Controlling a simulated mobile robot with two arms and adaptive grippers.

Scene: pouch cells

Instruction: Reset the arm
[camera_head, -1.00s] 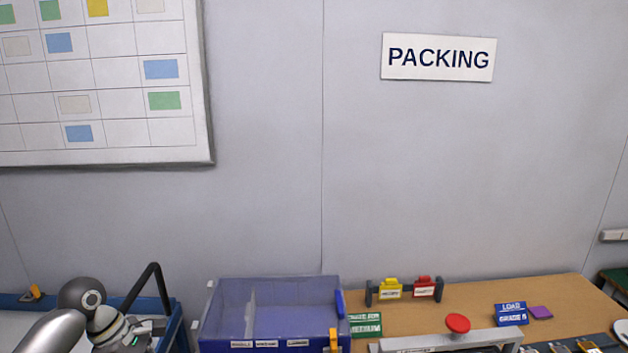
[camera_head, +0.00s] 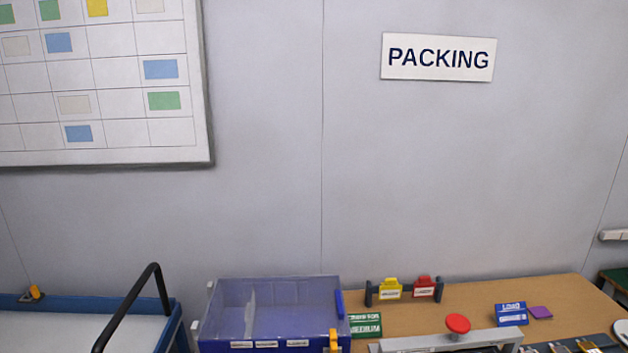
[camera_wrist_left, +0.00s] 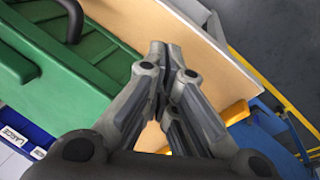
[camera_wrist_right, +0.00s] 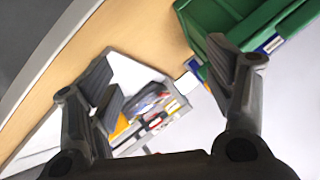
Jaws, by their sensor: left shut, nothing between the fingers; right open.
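My left gripper (camera_wrist_left: 165,55) shows in the left wrist view with its fingers together and nothing between them. A wooden board edge lies beyond its fingertips, with a green case or bin (camera_wrist_left: 75,65) at the left. My right gripper (camera_wrist_right: 165,70) shows in the right wrist view with its fingers wide apart and nothing between them. A wooden tabletop (camera_wrist_right: 120,30) and a green bin (camera_wrist_right: 270,30) lie beyond its fingers. Neither gripper shows in the head view.
A red button (camera_head: 458,323) and yellow and red tags (camera_head: 390,289) are on the table. A blue cart with a black handle (camera_head: 135,300) stands at the left.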

